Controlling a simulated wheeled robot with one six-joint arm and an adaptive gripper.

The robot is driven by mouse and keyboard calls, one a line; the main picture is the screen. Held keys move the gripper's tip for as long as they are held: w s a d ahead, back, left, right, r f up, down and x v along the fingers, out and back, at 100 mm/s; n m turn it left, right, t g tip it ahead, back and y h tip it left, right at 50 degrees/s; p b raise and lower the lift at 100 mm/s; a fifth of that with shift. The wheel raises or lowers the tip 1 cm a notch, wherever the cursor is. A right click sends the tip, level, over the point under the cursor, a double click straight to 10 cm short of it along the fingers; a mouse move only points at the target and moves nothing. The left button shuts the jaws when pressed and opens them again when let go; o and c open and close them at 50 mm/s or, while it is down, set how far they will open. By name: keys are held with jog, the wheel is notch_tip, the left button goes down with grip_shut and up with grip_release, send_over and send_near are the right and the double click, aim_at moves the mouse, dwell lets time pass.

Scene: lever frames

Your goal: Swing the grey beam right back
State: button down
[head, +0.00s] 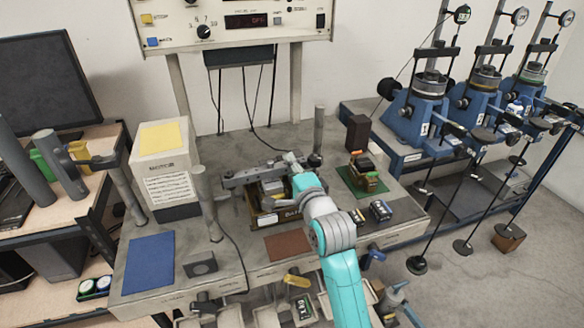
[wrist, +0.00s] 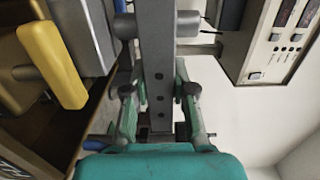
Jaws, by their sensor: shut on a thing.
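The grey beam (head: 250,173) lies across the back of the middle bench in the head view, just behind a brown box. In the wrist view the beam (wrist: 158,60) runs down the middle, with several dark holes in its face. My gripper (wrist: 158,95) has a green finger on each side of the beam and is shut on it. In the head view my gripper (head: 293,162) is at the beam's right part; my teal arm comes from the front and hides some of the bench.
A brown box (head: 266,220) with grey and yellow parts sits in front of the beam. A post (head: 318,135) stands right of my gripper and another post (head: 207,200) stands left. A control panel (head: 240,22) is above the bench. A green mat (head: 362,182) lies to the right.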

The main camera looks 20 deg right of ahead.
jog(key=shift+w+f+n+y, duration=0.1)
jog(key=shift+w+n+y, duration=0.45)
jog(key=shift+y, duration=0.25)
jog(key=c, duration=0.9)
grip_release()
jog(key=shift+c, duration=0.2)
jog(key=s+d, duration=0.1)
jog(key=s, duration=1)
jog(key=shift+s+d, duration=0.25)
jog(key=shift+s, duration=0.15)
